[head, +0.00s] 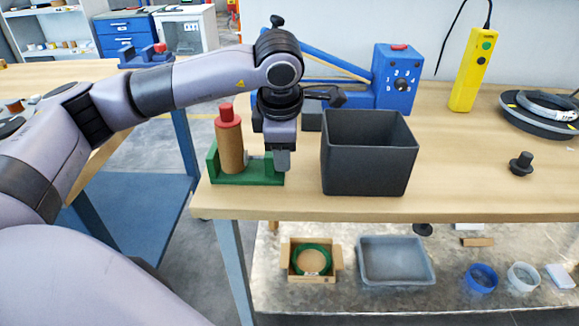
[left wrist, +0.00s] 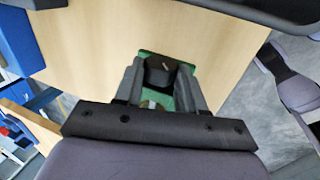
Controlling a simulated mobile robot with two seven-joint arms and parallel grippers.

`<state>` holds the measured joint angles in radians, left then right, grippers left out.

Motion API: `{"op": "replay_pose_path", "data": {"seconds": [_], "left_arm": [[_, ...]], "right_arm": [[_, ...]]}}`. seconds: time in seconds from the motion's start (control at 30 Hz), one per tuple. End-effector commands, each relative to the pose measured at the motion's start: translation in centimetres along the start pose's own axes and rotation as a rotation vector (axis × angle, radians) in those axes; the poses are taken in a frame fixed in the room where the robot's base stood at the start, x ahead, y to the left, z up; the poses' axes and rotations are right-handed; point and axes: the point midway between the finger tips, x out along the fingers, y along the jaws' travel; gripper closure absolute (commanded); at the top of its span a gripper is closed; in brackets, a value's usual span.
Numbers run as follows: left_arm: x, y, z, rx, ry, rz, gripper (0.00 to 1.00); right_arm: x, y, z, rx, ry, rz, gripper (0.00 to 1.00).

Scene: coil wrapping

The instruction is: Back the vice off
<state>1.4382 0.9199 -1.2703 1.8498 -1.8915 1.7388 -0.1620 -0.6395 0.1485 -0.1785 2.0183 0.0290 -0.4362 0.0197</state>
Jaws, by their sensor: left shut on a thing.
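The green vice (head: 235,179) stands at the left front part of the bench, holding an upright brown cylinder (head: 229,150) with a red top (head: 227,114). My left gripper (head: 282,160) points down at the vice's right end. In the left wrist view its two fingers (left wrist: 158,85) are shut on a black knob (left wrist: 160,70) with a pale mark on top. Part of the green vice (left wrist: 181,96) shows around and beneath the knob. In the head view my gripper hides the knob. My right gripper is in neither view.
A dark open bin (head: 368,170) stands close to the right of my left gripper. A blue machine with a dial (head: 396,78) is behind it. The bench's front edge is near the vice.

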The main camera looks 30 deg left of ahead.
Motion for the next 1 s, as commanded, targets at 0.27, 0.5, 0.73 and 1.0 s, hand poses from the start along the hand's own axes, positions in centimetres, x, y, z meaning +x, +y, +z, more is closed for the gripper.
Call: {"op": "replay_pose_path", "data": {"seconds": [0.27,0.5,0.73,1.0], "left_arm": [[0.0,0.0,-0.2,-0.002,0.007,-0.004,0.8],[0.8,-0.6,-0.1,0.0,0.004,0.13,0.8],[0.8,-0.9,-0.1,0.0,0.006,0.271,0.8],[0.2,-0.8,-0.2,-0.003,0.008,0.317,0.8]], "right_arm": [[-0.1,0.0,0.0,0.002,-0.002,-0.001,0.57],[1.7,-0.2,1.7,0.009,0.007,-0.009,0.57],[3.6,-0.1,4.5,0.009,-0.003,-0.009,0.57],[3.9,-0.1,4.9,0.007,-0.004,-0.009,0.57]]}}
